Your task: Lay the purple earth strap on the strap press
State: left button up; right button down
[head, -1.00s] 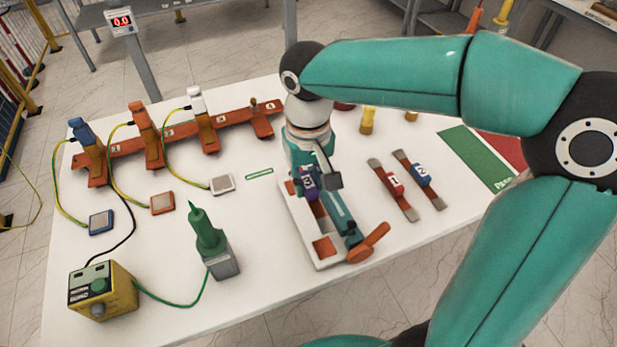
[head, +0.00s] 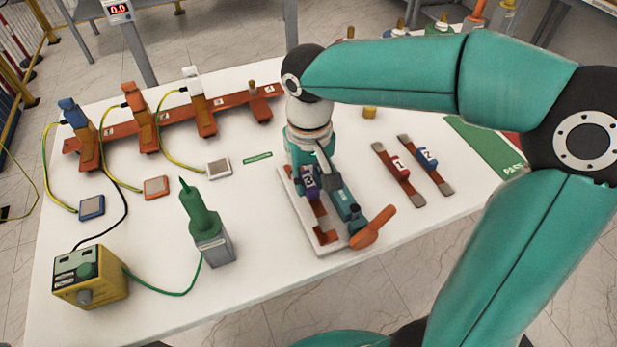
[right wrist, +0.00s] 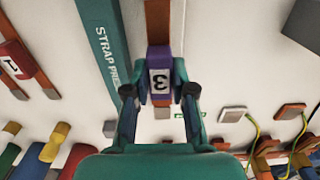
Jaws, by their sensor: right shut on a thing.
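The purple earth strap (head: 309,180), marked 3, has a purple middle block and flat copper ends. My right gripper (right wrist: 160,90) is shut on its purple block, one finger on each side, in the right wrist view. The gripper and strap are over the strap press (head: 330,248), a white base with copper-coloured pads, a teal arm and an orange handle (head: 373,228). The strap lies roughly along the base, beside the teal arm lettered STRAP PRESS (right wrist: 103,45). I cannot tell whether it touches the pads. My wrist hides the press's far end. My left gripper is not in view.
Red strap 1 (head: 398,166) and blue strap 2 (head: 427,158) lie right of the press. A green PASS area (head: 485,145) is farther right. A green pointed tool (head: 203,215) and yellow box (head: 90,278) stand left. Copper bars with clamps (head: 205,115) stand at the back left.

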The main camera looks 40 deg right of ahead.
jog(key=shift+f+b, duration=0.3)
jog(key=shift+f, duration=0.05)
dwell(0.5)
jog(key=shift+f+b, duration=0.7)
jog(key=shift+f, duration=0.2)
jog(key=shift+f, duration=0.2)
dwell(0.6)
jog(key=c, duration=0.9)
grip_release()
notch_tip(320, 180, up, 11)
jog(key=shift+f, duration=0.1)
jog(key=shift+r, duration=0.55)
